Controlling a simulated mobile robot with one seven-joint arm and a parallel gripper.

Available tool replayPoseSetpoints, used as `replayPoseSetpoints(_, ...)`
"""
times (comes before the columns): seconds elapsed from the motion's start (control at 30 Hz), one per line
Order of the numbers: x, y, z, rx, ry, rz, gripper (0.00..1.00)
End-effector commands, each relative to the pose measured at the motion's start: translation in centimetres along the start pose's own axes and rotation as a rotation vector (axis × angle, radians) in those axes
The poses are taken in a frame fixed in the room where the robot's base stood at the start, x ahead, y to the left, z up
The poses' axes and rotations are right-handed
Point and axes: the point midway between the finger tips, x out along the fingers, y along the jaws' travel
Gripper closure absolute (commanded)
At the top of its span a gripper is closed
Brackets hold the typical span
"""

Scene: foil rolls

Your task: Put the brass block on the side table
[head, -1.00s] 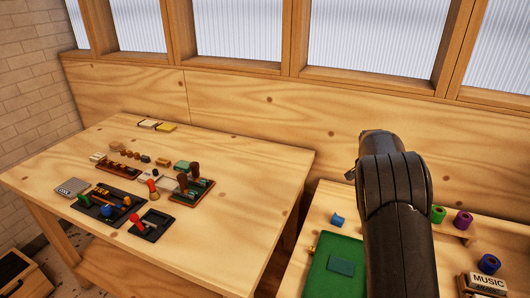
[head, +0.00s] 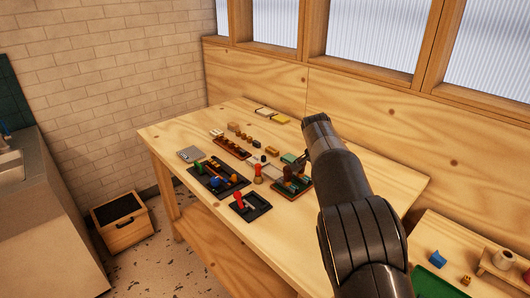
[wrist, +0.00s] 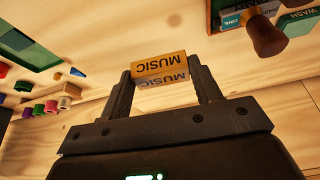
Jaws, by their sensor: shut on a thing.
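My gripper (wrist: 161,70) is shut on a small yellow-orange block (wrist: 158,63) in the wrist view, which I take as the brass block. It reads MUSIC on an orange face and on a greyer face. It is held between both fingertips, above pale wood. In the head view my arm hides the gripper and block. Two wooden tables show there: a larger table (head: 335,233) in the middle and another (head: 438,225) at lower right. The frames do not label either as the side table.
The larger table holds a dark tray (head: 216,178), a small black tray (head: 250,207), and a rack with handles (head: 291,183). Its front right is bare. The right table has a green mat (head: 436,284) and a blue roll (head: 437,258). A wooden crate (head: 122,222) is on the floor.

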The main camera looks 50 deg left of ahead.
Motion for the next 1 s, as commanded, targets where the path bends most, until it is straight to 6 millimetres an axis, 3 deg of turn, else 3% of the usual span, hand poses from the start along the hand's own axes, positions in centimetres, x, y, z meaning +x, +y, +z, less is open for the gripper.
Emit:
replayPoseSetpoints(0.1,-2.0,-3.0,3.1,-0.037,0.006,-0.016,0.82)
replayPoseSetpoints(0.33,-3.6,-5.5,6.1,-0.067,0.008,-0.028,0.82)
replayPoseSetpoints(0.73,-1.1,-11.6,11.3,-0.072,0.009,-0.029,0.82)
replayPoseSetpoints(1.0,0.0,-14.5,13.5,-0.070,0.009,-0.030,0.82)
